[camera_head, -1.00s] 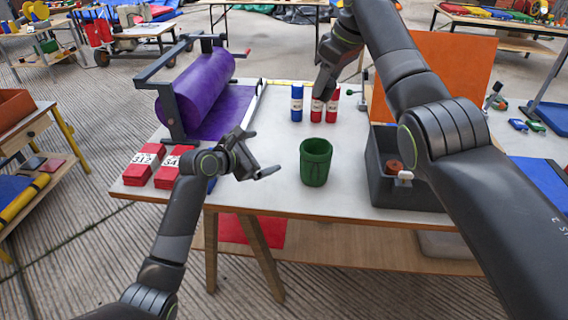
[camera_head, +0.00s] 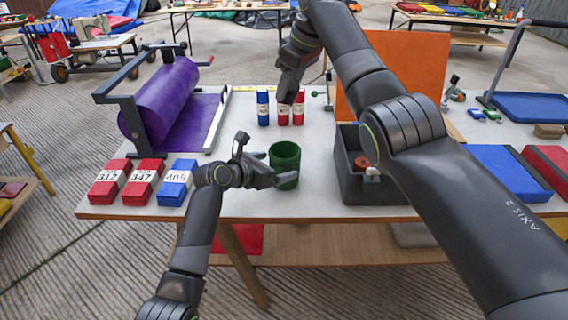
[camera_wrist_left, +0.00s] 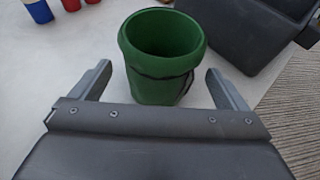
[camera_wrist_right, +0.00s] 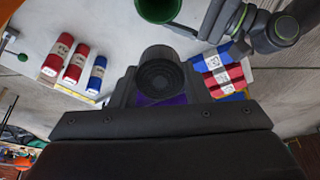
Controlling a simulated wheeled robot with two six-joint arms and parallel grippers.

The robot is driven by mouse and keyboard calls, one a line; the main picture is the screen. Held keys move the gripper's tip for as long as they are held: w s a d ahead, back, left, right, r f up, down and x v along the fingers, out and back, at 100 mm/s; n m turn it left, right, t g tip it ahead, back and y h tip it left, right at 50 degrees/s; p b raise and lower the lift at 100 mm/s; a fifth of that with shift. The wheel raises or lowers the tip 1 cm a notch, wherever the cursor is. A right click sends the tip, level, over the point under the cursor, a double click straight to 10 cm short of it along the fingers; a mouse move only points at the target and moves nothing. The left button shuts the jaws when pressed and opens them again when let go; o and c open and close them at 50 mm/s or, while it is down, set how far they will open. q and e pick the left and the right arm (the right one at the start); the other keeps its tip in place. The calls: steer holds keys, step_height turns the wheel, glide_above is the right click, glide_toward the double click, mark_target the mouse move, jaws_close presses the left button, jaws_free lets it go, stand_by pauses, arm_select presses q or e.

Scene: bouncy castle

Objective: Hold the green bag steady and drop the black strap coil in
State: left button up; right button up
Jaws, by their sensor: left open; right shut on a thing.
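The green bag (camera_head: 285,158) stands upright and open-topped near the front middle of the table. My left gripper (camera_head: 274,177) is open at its front left side. In the left wrist view the bag (camera_wrist_left: 163,62) stands between and just beyond the spread fingers (camera_wrist_left: 158,84); I cannot tell whether they touch it. My right gripper (camera_head: 288,92) is high behind the bag in the head view. In the right wrist view it is shut on the round black strap coil (camera_wrist_right: 160,74). The coil cannot be made out from the arm in the head view.
A grey bin (camera_head: 375,190) stands right of the bag, before an orange panel (camera_head: 405,75). Blue and red cylinders (camera_head: 263,108) stand behind the bag. Numbered red and blue packs (camera_head: 141,184) lie at front left, near a purple roller (camera_head: 160,98). Table between is clear.

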mark_target(285, 156)
arm_select(q)
steer(key=shift+x, duration=2.4)
steer(key=c, duration=1.3)
arm_select(e)
step_height(285, 156, down, 13)
steer(key=o, duration=1.1)
steer(key=v, duration=1.2)
